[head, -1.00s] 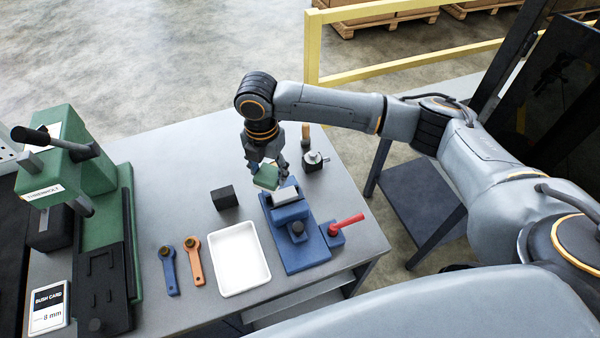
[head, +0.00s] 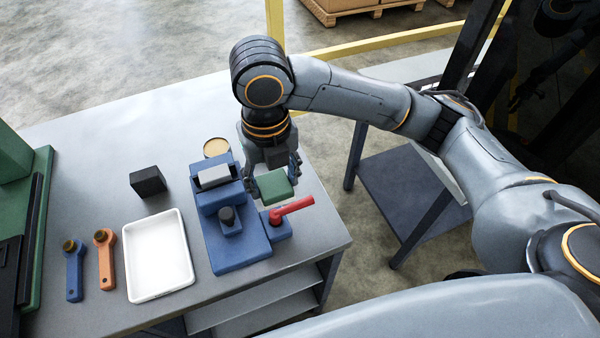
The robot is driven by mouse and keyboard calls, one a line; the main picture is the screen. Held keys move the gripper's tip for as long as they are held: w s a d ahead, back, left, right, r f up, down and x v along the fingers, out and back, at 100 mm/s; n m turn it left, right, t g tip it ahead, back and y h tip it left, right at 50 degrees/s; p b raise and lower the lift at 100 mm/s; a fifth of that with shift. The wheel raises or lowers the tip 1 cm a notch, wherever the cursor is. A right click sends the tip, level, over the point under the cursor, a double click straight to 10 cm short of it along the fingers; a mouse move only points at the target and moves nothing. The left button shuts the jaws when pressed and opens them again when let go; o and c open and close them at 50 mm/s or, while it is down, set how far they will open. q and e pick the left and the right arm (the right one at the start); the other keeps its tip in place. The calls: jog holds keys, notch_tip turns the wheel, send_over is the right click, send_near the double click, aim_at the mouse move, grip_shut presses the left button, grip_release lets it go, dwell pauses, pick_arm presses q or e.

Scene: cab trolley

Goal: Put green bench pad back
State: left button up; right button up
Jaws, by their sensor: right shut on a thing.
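The green bench pad (head: 273,187) is a small green block held between the fingers of my right gripper (head: 272,180). My right gripper points down and is shut on it, in front of the right side of the blue fixture (head: 238,250). In the picture the pad sits just above the red-handled blue block (head: 278,228). I cannot tell whether the pad touches anything below it. My left gripper does not show.
A white tray (head: 130,283), an orange wrench-like tool (head: 105,262), a blue one (head: 74,275) and a black block (head: 148,181) stand to the left. A round tan-topped item (head: 216,147) is behind the fixture. The grey table's (head: 322,238) right edge is close.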

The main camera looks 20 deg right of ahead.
jog(key=w+d+f, duration=0.2)
jog(key=w+f, duration=0.1)
jog(key=w+d+f+p, duration=0.1)
jog(key=w+d+f, duration=0.1)
jog(key=w, duration=0.2)
jog(key=w+d+f+p, duration=0.1)
jog(key=w+d+f, duration=0.1)
jog(key=w+f, duration=0.1)
jog(key=shift+w+f, duration=0.3)
jog(key=shift+w, duration=0.15)
jog(key=shift+w+d+f+p, duration=0.2)
jog(key=shift+w+f+p, duration=0.2)
jog(key=shift+f, duration=0.15)
notch_tip(320, 180, down, 2)
jog(key=shift+f+p, duration=0.1)
jog(key=shift+p, duration=0.45)
jog(key=shift+f, duration=0.35)
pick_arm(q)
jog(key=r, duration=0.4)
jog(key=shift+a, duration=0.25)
pick_arm(e)
jog(key=shift+f, duration=0.1)
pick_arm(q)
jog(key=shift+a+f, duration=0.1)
pick_arm(e)
jog(key=shift+f, duration=0.1)
jog(key=o, duration=1)
